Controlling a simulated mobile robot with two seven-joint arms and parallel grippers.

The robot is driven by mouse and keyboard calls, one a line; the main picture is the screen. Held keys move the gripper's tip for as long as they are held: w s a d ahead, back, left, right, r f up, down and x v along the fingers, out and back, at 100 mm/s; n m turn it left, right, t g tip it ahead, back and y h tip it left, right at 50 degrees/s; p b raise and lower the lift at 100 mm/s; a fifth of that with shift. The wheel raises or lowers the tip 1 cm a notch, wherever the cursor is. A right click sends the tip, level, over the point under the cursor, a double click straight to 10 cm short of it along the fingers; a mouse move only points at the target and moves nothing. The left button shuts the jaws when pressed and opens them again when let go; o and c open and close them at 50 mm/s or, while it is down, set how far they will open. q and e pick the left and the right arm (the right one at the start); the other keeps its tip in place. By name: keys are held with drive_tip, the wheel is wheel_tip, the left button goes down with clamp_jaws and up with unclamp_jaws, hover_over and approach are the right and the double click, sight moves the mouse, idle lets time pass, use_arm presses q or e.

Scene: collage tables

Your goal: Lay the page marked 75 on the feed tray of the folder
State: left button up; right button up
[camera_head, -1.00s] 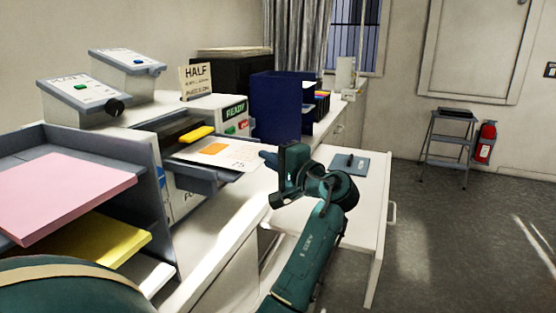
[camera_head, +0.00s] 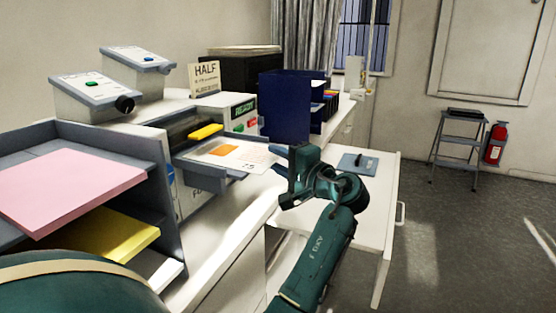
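The page marked 75 (camera_head: 252,157), white with an orange block, lies flat on the feed tray (camera_head: 207,170) of the folder (camera_head: 183,190). Whether a finger touches the page's edge I cannot tell.
A shelf unit with pink sheets (camera_head: 70,185) and yellow sheets (camera_head: 105,235) stands at left. A dark blue file holder (camera_head: 283,105) is behind the page. A white side table (camera_head: 385,185) carries a blue-grey clipboard-like item (camera_head: 357,163). Floor at right is open.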

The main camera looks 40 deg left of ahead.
use_arm(q)
drive_tip(key=s+d+b, duration=0.1)
drive_tip(key=d+b, duration=0.1)
drive_tip(key=d, duration=1.1)
drive_tip(key=shift+s+b, duration=0.35)
drive_tip(key=shift+b, duration=0.05)
